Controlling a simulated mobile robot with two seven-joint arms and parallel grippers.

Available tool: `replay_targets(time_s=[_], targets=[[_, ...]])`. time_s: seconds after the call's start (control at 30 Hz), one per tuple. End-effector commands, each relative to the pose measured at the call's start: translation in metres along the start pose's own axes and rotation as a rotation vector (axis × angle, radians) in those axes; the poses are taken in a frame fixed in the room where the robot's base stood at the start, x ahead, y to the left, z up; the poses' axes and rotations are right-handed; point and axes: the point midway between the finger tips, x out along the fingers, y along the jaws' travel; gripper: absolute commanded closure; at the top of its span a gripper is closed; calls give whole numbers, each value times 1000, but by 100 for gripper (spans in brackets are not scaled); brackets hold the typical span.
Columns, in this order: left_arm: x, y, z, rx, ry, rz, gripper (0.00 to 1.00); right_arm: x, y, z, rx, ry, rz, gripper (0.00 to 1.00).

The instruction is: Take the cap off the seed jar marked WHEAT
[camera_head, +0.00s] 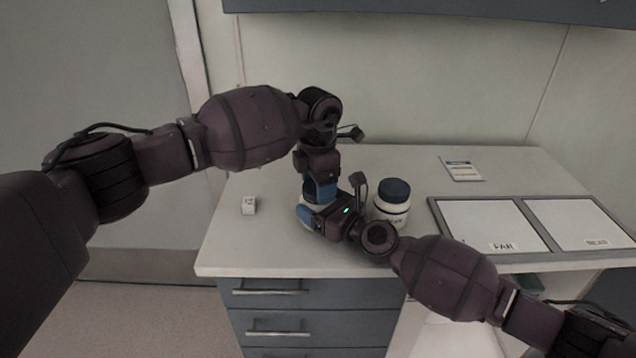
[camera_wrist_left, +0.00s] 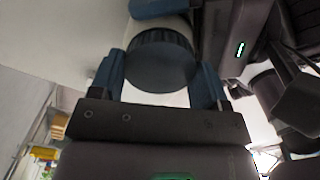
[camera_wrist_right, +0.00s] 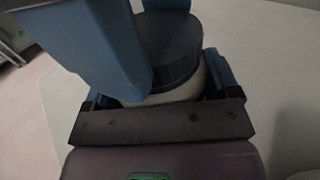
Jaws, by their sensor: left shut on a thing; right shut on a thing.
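A white jar (camera_head: 303,201) with a dark ribbed cap (camera_wrist_left: 160,62) stands on the counter, largely hidden behind my two grippers. Its label does not show, so I cannot read its name. My left gripper (camera_head: 320,188) comes from above and is shut on the cap, a blue finger on each side. My right gripper (camera_head: 312,216) comes from the front right and is shut on the jar's white body, which shows below the cap in the right wrist view (camera_wrist_right: 180,92). The cap appears seated on the jar there. A second jar (camera_head: 391,212) with a dark blue cap stands to the right, its label partly hidden.
Drawers (camera_head: 290,310) are below. The counter's front left is clear.

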Motion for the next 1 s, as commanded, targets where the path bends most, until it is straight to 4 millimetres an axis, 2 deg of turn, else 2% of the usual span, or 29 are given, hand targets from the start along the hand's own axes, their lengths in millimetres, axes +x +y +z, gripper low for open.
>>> replay_targets(time_s=[1.0], targets=[[-1, 0, 0, -1413, -1, 1, 59, 0, 0, -1, 0, 2, -1, 85]])
